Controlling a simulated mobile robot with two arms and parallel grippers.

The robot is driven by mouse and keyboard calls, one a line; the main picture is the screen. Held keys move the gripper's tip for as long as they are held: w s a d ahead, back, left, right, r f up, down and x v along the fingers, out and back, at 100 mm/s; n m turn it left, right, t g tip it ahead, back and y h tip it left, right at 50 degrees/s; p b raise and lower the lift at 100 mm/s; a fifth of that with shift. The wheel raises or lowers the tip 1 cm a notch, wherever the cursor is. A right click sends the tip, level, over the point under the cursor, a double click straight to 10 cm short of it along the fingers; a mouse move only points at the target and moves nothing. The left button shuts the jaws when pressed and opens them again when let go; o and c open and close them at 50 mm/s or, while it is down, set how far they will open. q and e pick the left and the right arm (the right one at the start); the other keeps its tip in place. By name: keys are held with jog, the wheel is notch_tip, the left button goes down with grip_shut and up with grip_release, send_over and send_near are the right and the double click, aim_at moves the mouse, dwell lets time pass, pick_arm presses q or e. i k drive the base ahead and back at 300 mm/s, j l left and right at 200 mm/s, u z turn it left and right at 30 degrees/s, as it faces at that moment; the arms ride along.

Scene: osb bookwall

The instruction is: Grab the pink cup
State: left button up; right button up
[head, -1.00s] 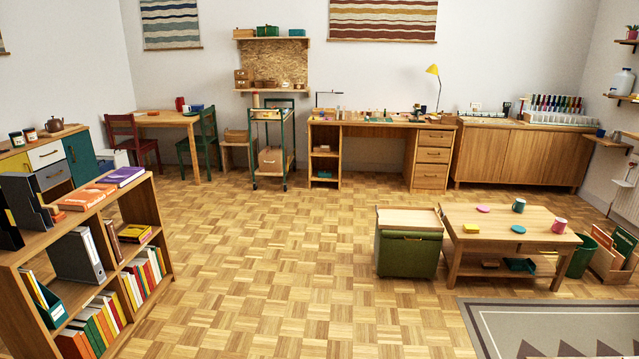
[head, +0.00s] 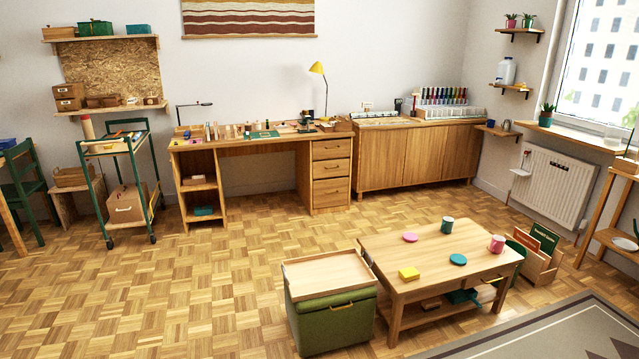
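A pink disc (head: 410,237), a teal disc (head: 458,259) and a yellow block (head: 409,273) also lie on the tabletop. Neither of my grippers is in view.
A green storage box with a wooden tray top (head: 328,275) stands against the table's left side. A wooden crate with folders (head: 538,262) is beyond its right end. A grey rug (head: 560,330) lies in front. The parquet floor (head: 180,290) at left is open.

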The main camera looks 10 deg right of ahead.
aim_at(498, 242)
jog(key=i+l+z, duration=0.15)
jog(key=i+z, duration=0.95)
jog(key=z, duration=0.15)
jog(key=i+j+z, duration=0.25)
jog(key=z, duration=0.15)
jog(key=i+l+z, duration=0.1)
jog(key=i+z, duration=0.25)
jog(key=i, duration=0.35)
jog(key=i+z, duration=0.35)
jog(key=i, duration=0.35)
